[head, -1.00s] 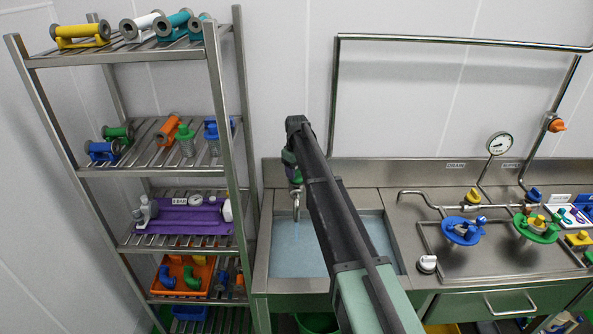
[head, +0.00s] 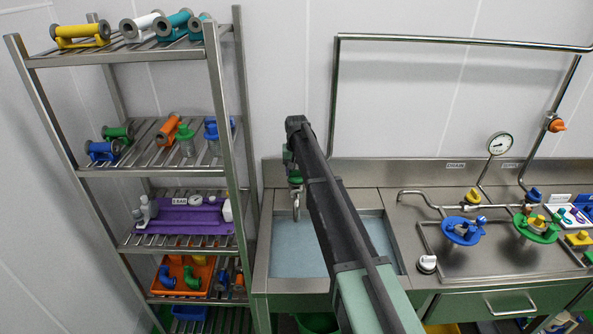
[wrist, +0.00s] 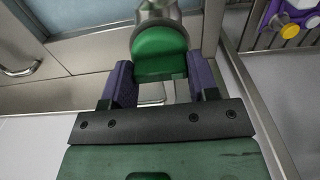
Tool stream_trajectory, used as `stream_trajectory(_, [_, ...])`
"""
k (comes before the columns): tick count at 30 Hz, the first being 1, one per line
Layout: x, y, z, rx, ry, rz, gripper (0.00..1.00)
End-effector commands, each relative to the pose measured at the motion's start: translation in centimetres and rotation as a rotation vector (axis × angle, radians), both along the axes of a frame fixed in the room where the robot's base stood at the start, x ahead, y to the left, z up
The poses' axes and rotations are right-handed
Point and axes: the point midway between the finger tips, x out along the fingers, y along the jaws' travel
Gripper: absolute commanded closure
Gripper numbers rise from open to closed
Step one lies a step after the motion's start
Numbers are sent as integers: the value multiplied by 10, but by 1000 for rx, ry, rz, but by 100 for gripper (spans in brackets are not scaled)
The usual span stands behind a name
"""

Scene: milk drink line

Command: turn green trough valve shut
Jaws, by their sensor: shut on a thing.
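The green trough valve's handle (wrist: 160,55) is in the wrist view, below a grey metal valve body (wrist: 156,14). My gripper (wrist: 162,84) is shut on it, with a purple-padded finger on each side. In the head view my gripper (head: 290,166) is at the wall behind the trough, partly hidden by my arm. A bit of green (head: 295,181) shows there, just above the curved metal spout (head: 297,206). The spout hangs over the trough water (head: 299,262). No stream or splash shows below it now.
A metal shelf rack (head: 222,110) with coloured fittings stands close to the left of the trough. A steel counter (head: 470,262) with blue and green valve fittings and a gauge (head: 499,144) lies to the right. A steel pipe (head: 335,100) rises behind my arm.

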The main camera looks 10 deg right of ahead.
Motion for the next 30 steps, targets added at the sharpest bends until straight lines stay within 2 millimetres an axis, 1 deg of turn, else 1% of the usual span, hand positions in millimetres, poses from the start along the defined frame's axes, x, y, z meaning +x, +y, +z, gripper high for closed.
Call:
stream_trajectory(7, [0, 0, 0, 0, 0, -40, 70])
stream_trajectory(17, [0, 0, 0, 0, 0, -43, 69])
stream_trajectory(18, [0, 0, 0, 0, 0, -42, 44])
stream_trajectory(23, [0, 0, 0, 0, 0, -42, 20])
stream_trajectory(30, [0, 0, 0, 0, 0, -41, 20])
